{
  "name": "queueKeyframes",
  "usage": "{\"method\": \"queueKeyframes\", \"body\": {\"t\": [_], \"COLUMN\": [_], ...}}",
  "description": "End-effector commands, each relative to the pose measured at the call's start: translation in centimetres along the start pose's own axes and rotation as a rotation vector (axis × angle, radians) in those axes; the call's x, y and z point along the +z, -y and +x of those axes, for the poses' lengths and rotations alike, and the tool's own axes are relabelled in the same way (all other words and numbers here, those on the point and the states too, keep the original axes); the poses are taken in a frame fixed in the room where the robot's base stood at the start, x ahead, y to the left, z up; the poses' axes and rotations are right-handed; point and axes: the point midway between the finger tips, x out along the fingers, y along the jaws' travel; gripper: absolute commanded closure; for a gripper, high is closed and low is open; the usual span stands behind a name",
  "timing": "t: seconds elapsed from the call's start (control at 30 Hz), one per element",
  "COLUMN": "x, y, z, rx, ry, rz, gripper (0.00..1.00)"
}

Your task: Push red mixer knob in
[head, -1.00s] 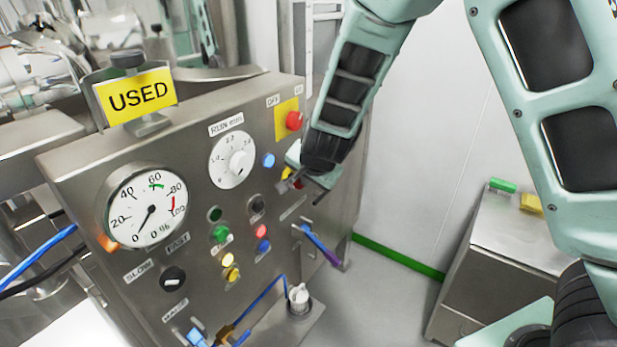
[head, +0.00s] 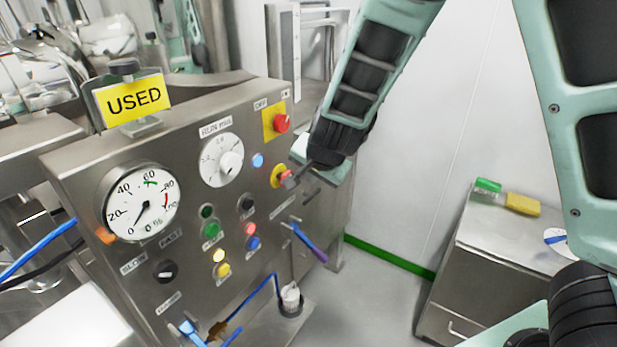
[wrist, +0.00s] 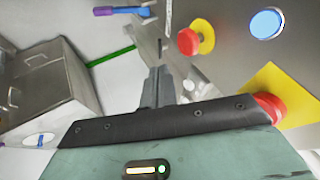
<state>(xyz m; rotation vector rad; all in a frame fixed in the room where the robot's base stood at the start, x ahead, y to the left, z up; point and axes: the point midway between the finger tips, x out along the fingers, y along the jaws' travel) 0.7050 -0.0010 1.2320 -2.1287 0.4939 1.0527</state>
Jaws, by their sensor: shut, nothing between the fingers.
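A red mushroom knob on a round yellow collar (head: 276,173) sits on the right side of the steel control panel (head: 185,255). It also shows in the wrist view (wrist: 188,41). A second red knob (head: 281,123) stands above it on a square yellow plate, and shows in the wrist view (wrist: 271,107) partly behind my gripper's body. My gripper (head: 290,183) is shut and empty. In the head view its tips overlap the right edge of the collared knob. In the wrist view the tips (wrist: 160,73) lie left of that knob, with a visible gap.
A blue button (head: 258,160), a white dial (head: 221,160) and several coloured buttons are close by on the panel. A blue and purple handle (head: 310,243) sticks out below. A steel cabinet (head: 480,260) stands at the right, with open floor between.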

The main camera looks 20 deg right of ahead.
Motion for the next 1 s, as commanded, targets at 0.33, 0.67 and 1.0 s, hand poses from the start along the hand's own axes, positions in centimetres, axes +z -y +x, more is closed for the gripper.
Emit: {"method": "queueKeyframes", "body": {"t": [0.33, 0.67, 1.0], "x": [-0.1, 0.0, 2.8], "y": [0.0, -0.1, -0.6], "z": [-4.3, -4.4, -4.1], "rx": [0.0, 0.001, -0.013], "ry": [0.001, 0.0, 0.077], "rz": [0.0, 0.001, -0.062], "gripper": [1.0, 1.0, 1.0]}}
